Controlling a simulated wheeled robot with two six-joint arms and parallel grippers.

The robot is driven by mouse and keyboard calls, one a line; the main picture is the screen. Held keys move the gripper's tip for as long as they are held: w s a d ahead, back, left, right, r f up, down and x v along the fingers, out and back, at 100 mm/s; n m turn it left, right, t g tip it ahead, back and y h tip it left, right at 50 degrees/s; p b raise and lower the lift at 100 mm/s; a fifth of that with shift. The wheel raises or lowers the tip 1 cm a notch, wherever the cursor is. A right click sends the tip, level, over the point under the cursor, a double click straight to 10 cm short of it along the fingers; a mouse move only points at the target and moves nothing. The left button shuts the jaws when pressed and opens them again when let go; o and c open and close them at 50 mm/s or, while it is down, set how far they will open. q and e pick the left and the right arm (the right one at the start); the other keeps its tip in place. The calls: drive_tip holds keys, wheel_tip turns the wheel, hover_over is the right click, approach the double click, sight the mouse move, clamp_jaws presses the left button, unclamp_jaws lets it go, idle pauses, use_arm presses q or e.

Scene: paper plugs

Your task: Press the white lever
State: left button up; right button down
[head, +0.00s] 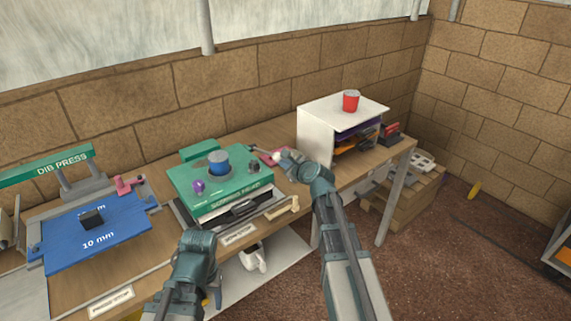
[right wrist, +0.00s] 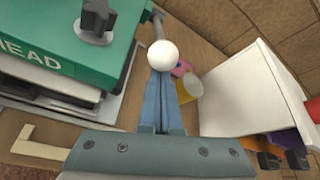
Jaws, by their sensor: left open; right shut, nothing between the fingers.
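The white lever is a dark rod with a white ball knob. The knob (right wrist: 163,54) is in the upper middle of the right wrist view, and it shows small in the head view (head: 276,157) beside the green scoring head machine (head: 218,181). My right gripper (right wrist: 161,78) is shut with nothing between its fingers. Its tips are right at the knob, and the knob covers them; I cannot tell whether they touch. It also shows in the head view (head: 281,158). My left gripper (head: 199,240) is open, low in front of the table; its fingers are hard to make out.
A white shelf box (head: 318,137) with a red cup (head: 351,101) on top stands right of the lever. A pink item (right wrist: 181,68) and a yellowish cylinder (right wrist: 189,86) lie close behind the knob. A blue press board (head: 100,232) is at the left.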

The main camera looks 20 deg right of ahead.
drive_tip(key=r+g+p, duration=0.1)
drive_tip(key=r+p, duration=0.1)
drive_tip(key=p, duration=0.2)
drive_tip(key=w+r+g+p, duration=0.1)
drive_tip(key=r+p, duration=0.1)
drive_tip(key=p, duration=0.2)
drive_tip(key=w+r+g+p, duration=0.1)
drive_tip(key=r+p, duration=0.2)
drive_tip(key=p, duration=0.1)
drive_tip(key=shift+w+a+h+p, duration=0.15)
drive_tip(key=shift+a+h+p, duration=0.15)
drive_tip(key=shift+a, duration=0.05)
drive_tip(key=w+a+r+g+h+p, duration=0.1)
drive_tip(key=w+r+g+p, duration=0.3)
drive_tip(key=p, duration=0.7)
drive_tip(key=shift+w+a+r+n+h, duration=0.3)
drive_tip(key=shift+w+a+r, duration=0.2)
drive_tip(key=shift+w+r, duration=0.35)
drive_tip(key=shift+w+a, duration=0.1)
